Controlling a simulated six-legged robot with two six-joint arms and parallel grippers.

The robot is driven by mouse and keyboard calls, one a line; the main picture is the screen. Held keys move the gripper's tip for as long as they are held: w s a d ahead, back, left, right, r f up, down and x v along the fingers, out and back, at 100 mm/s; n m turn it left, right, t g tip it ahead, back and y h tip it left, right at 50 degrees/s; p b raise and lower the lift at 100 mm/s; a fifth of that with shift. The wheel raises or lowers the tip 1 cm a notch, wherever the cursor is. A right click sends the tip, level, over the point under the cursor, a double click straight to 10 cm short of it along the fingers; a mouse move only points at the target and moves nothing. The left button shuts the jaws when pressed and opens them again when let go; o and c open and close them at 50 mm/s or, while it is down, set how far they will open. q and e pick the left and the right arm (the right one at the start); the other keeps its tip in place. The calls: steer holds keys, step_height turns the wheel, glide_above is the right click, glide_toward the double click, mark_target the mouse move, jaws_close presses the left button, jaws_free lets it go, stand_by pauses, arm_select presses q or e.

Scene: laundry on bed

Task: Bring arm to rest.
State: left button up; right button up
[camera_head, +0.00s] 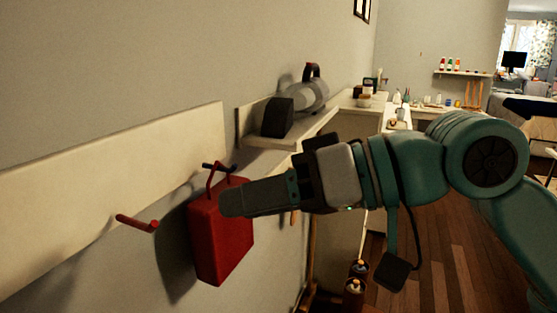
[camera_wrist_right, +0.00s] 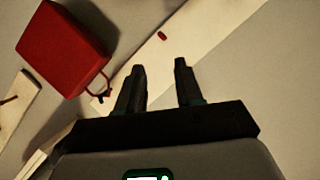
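My right arm (camera_head: 395,165) reaches in from the right side of the head view, raised and bent, with its gripper (camera_head: 232,202) pointing left. The gripper overlaps the right part of a red box (camera_head: 212,245) in that view. In the right wrist view my right gripper's two fingers (camera_wrist_right: 159,65) stand apart with nothing between them. The red box (camera_wrist_right: 62,45) lies to the left of the fingers there, apart from them. My left gripper is in neither view.
The red box hangs by its handle from a dark hook on a pale wall board (camera_head: 90,205). A red peg (camera_head: 137,222) sticks out left of it. A shelf (camera_head: 290,141) holds a grey and black device (camera_head: 306,95). Wooden floor (camera_head: 445,250) is open at right, near two small canisters (camera_head: 355,285).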

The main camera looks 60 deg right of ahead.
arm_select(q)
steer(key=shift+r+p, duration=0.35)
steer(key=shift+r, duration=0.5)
arm_select(e)
steer(key=shift+v, duration=1.2)
